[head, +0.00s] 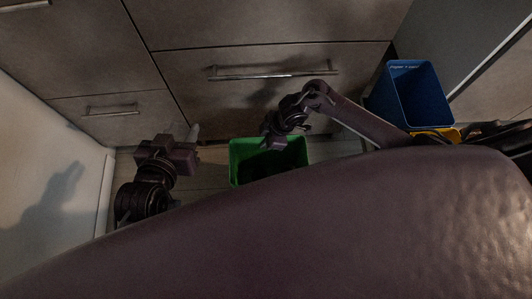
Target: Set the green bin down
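The green bin (240,172) is in the middle of the head view, in front of the grey drawers. My own body hides its lower part, so I cannot tell whether it rests on the floor. My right gripper (268,140) is at the bin's far rim, overlapping it in the picture. Its fingers are small and dark, and I cannot tell whether they grip the rim. My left gripper (194,134) is to the left of the bin and apart from it. Its fingertips point up toward the drawers, and their gap is not clear.
Grey drawer fronts (270,100) with bar handles stand behind the bin. A blue bin (410,98) is at the right, with a yellow bin (448,134) partly hidden near it. A pale panel (50,170) bounds the left side. Some bare floor (212,178) shows left of the green bin.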

